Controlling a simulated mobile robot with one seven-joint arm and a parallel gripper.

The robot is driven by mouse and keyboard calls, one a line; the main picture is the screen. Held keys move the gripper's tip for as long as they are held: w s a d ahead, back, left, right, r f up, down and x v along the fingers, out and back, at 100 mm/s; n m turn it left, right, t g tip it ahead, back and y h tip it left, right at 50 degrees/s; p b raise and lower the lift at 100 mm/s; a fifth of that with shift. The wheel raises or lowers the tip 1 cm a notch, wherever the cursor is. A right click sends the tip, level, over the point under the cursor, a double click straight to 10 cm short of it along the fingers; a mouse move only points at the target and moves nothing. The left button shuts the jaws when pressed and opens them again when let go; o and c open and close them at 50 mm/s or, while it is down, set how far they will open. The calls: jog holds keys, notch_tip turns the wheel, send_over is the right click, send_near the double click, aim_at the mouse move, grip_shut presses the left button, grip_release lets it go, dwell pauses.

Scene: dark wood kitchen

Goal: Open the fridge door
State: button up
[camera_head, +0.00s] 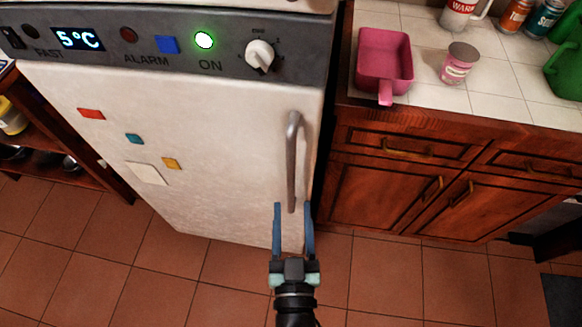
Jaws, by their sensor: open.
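The white fridge (225,150) stands at left centre with its door shut. A control strip (190,45) with a 5°C display and a dial runs along its top. The grey door handle (292,160) is a vertical bar near the door's right edge. My gripper (292,208) is open, with its two blue fingers pointing at the lower end of the handle. In the picture one finger is left of the bar and one is right of it. I cannot tell whether the fingers reach the handle in depth. Nothing is held.
A wooden cabinet (390,190) with a tiled counter stands right of the fridge. A pink scoop-like pan (385,60) and a pink cup (459,65) are on the counter. A wooden shelf (60,150) stands at left. The tiled floor (150,275) in front is clear.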

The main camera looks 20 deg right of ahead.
aim_at(291, 176)
jog(key=x, duration=0.9)
jog(key=shift+w+d, duration=0.1)
jog(key=shift+w, duration=0.15)
grip_shut()
dwell(1.0)
